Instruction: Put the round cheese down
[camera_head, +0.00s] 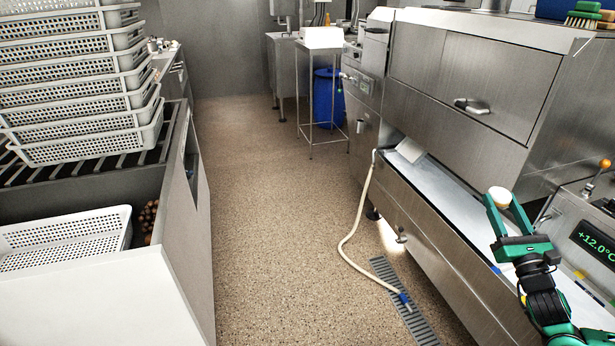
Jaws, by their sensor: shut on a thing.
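The round cheese (500,196) is a small pale cream disc at the right of the head view. My green gripper (506,203) is shut on it, with the cheese between its fingertips. The cheese shows over the long steel trough (450,195) of the machine. I cannot tell from this one view how high it is above the trough. Part of the cheese's side is hidden by the fingers.
Stacked white perforated baskets (85,85) stand at the left, with another basket (65,240) below them. A hose (362,215) runs across the floor to a drain grate (400,300). The display box (595,240) is close to my arm's right. The middle floor is clear.

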